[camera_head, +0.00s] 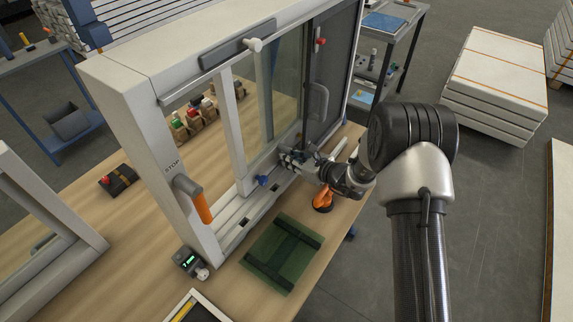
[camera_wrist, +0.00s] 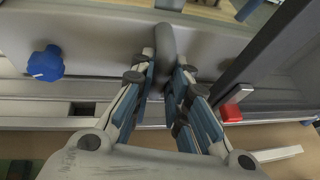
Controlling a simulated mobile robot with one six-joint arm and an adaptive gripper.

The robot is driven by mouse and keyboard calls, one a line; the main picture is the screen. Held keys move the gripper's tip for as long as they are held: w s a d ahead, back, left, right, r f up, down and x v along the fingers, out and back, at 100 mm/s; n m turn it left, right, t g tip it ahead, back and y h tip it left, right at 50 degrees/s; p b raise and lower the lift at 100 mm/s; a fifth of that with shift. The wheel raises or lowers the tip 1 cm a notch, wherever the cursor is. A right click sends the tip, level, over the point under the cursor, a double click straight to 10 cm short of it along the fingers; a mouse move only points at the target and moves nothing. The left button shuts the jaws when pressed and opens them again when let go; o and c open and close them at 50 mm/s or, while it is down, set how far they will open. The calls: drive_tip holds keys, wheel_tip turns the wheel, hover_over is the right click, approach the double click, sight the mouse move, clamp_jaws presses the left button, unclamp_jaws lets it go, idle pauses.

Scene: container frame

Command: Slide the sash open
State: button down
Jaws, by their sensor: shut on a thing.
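The sash is a light grey framed glass pane (camera_head: 254,107) in the large pale frame (camera_head: 120,62). Its left upright (camera_head: 232,130) stands apart from the frame's left post. My gripper (camera_head: 287,157) is low at the sash, near its bottom rail and the dark panel's edge. In the wrist view my gripper (camera_wrist: 167,62) is shut on a grey curved handle (camera_wrist: 167,42), with a finger on each side. The handle's lower end is hidden between the fingers. A blue knob (camera_head: 262,181) sits on the bottom rail, left of my gripper; it also shows in the wrist view (camera_wrist: 45,64).
A dark panel (camera_head: 335,65) with its own handle fills the frame's right side. An orange lever (camera_head: 201,205) is on the left post by "STOP". A red block (camera_wrist: 231,113) lies right of my fingers. A green mat (camera_head: 283,253) and orange object (camera_head: 323,198) lie in front.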

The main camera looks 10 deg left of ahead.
drive_tip(key=c, duration=1.5)
unclamp_jaws()
drive_tip(key=shift+c, duration=0.2)
drive_tip(key=v, duration=1.2)
